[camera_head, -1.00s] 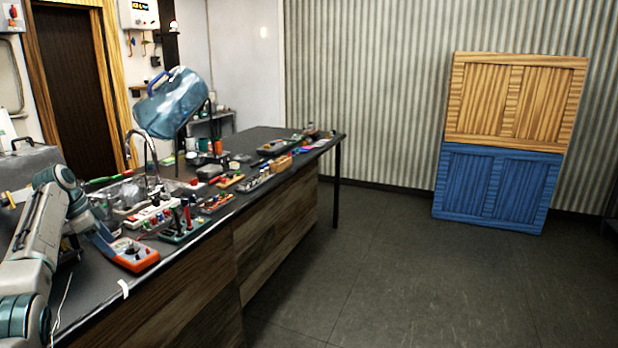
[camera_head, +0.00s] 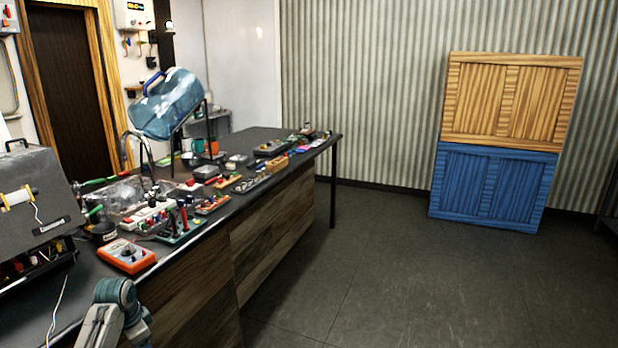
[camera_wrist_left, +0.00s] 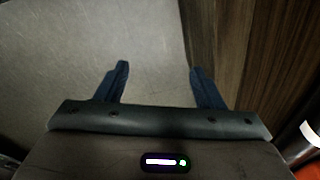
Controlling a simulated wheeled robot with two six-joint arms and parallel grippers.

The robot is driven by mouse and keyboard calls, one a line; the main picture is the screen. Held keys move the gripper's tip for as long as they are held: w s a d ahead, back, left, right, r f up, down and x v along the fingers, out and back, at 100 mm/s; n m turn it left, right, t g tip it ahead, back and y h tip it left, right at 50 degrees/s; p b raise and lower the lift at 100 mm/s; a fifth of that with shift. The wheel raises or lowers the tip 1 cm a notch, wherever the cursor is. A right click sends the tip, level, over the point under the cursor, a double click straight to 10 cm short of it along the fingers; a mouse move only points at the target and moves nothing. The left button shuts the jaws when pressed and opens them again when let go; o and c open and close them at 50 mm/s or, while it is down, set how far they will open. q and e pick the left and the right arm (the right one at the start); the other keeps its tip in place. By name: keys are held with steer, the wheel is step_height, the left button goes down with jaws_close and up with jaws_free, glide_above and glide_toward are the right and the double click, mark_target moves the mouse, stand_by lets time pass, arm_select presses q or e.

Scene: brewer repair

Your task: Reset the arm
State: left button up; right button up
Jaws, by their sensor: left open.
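My left arm (camera_head: 118,312) shows at the bottom left of the head view, low beside the front of the workbench (camera_head: 245,285). Its gripper is outside the head view. In the left wrist view my left gripper (camera_wrist_left: 158,82) is open, its two dark blue fingers apart with nothing between them. Grey floor lies beyond the fingers, and the wooden bench front (camera_wrist_left: 245,50) is at the right. My right arm and gripper are not in view.
The bench top holds an orange multimeter (camera_head: 126,255), a grey machine (camera_head: 35,205), a tilted blue water bottle (camera_head: 168,103) and several small parts. A wood-and-blue panelled cabinet (camera_head: 490,188) stands by the corrugated wall. The floor (camera_head: 400,275) right of the bench is clear.

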arm_select(q)
steer(key=s+d+f+n, duration=0.2)
steer(key=s+d+f, duration=0.3)
steer(key=s, duration=0.6)
steer(key=s+d+f+n, duration=0.1)
steer(key=s+d+f, duration=0.35)
steer(key=s, duration=0.55)
steer(key=s+d+r+n+t+y, duration=0.1)
steer(key=s+d+r+n, duration=0.15)
steer(key=s, duration=0.75)
steer(key=s+d+r+n+t, duration=0.1)
steer(key=s+d+r+n, duration=0.15)
steer(key=s, duration=0.65)
step_height(320, 180, down, 29)
steer(key=a+g, duration=0.2)
steer(key=s+a+f, duration=0.1)
steer(key=s+f, duration=1.7)
steer(key=f, duration=0.1)
steer(key=shift+s+f+g, duration=0.3)
steer(key=shift+f+g, duration=0.05)
steer(key=shift+g, duration=0.05)
